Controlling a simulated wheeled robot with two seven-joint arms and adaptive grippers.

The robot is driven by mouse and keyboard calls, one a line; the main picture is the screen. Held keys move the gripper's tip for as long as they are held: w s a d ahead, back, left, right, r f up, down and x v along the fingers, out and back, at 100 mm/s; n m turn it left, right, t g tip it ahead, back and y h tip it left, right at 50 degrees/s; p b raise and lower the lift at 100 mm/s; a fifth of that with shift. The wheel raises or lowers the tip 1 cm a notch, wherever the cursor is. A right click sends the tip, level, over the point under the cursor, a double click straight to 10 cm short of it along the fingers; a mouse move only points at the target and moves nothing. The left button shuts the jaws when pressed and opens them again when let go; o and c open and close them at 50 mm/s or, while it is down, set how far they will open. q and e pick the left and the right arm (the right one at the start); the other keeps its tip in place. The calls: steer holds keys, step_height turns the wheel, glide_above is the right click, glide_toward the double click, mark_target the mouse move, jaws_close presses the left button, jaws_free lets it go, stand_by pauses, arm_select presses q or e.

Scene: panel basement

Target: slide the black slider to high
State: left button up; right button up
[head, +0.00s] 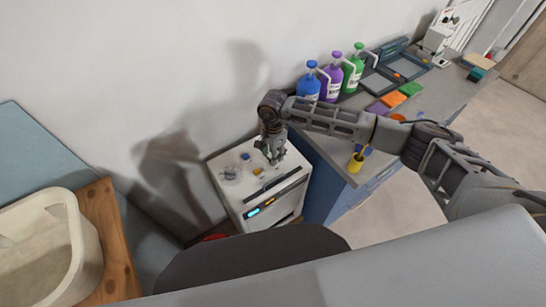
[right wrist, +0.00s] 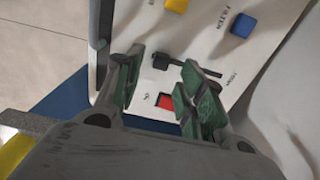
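The black slider (right wrist: 161,60) shows in the right wrist view as a dark block at the left end of a dark slot in a white panel (right wrist: 262,58). The slot runs to the right from it. Small labels are printed near the slot, too small to read surely. My right gripper (right wrist: 165,88) is open, its green-padded fingers spread apart, with the slider visible beyond the gap between them. I cannot tell whether a finger touches it. In the head view my right gripper (head: 270,150) is over the white machine's top (head: 229,156) and hides the slider. My left gripper is not in view.
A red square (right wrist: 166,100), a yellow knob (right wrist: 176,5) and a blue knob (right wrist: 243,25) sit on the panel. The machine stands against the wall, beside a counter (head: 335,148) with blue (head: 308,86), purple (head: 331,84) and green (head: 353,75) bottles. A bin (head: 45,245) stands left.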

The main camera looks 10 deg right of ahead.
steer(key=shift+f, duration=1.55)
jaws_close()
